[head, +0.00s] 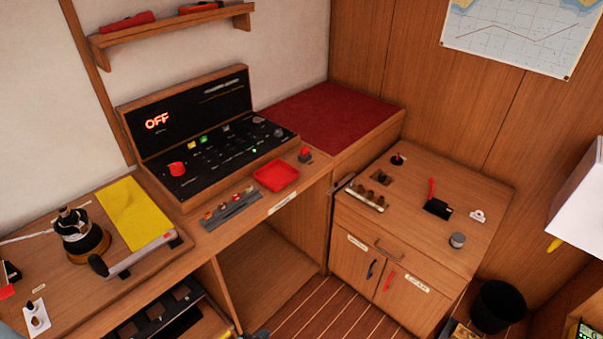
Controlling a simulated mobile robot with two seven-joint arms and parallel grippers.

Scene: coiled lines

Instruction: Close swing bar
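A grey bar with a black grip (140,256) lies along the front of the left counter, beside a yellow panel (135,213). Its grip end points left and toward me, and its far end meets a dark block at the right. It looks like the swing bar, but I cannot tell for sure, nor how it latches. Neither gripper shows clearly. A small dark shape at the bottom edge is too cut off to identify.
A black control panel (215,150) reading OFF and a red tray (275,175) sit further right. A wooden cabinet (400,262) stands at right, with a black bin (497,306) beside it. Some wooden floor is clear.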

